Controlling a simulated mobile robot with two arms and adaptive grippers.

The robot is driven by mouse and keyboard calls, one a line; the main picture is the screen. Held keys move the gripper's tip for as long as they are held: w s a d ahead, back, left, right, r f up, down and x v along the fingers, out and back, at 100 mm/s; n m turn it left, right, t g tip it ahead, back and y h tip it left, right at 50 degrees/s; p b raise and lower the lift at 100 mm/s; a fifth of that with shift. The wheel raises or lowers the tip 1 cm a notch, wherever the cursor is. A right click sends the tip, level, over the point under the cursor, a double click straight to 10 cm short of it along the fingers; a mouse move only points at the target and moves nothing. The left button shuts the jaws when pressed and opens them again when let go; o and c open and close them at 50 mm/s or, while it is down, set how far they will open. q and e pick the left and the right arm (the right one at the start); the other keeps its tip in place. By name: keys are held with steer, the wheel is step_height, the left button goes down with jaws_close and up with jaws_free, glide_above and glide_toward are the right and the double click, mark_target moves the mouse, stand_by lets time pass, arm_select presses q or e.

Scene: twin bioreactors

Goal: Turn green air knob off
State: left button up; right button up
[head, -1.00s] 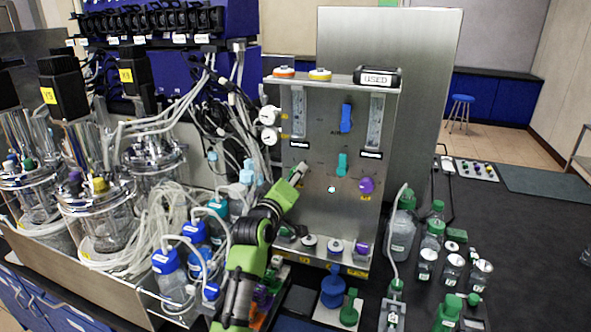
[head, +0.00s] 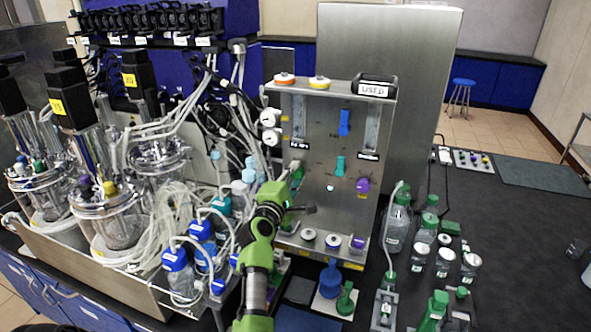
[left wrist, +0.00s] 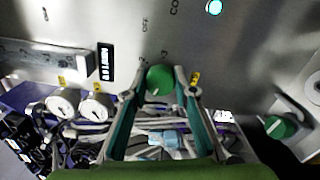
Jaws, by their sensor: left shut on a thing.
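The upright metal control panel (head: 315,215) stands in the middle of the head view. My left gripper (head: 296,172) reaches its left side, and my own arm and gripper largely hide the spot. In the left wrist view, the round green knob (left wrist: 160,79) sits on the panel face between the fingertips of my left gripper (left wrist: 162,82). The fingers are closed on its two sides. A pale mark shows on the knob, but its exact setting is hard to read. My right gripper is in neither view.
The panel also carries a blue knob (head: 344,122), a teal knob (head: 340,165) and a purple knob (head: 362,186). Tubing and blue-capped bottles (head: 203,232) crowd the left. Green-capped bottles (head: 397,225) stand to the right.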

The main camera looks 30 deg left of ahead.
arm_select(q)
steer(key=shift+n+p, duration=0.85)
steer(key=shift+n, duration=0.85)
steer(key=o, duration=1.1)
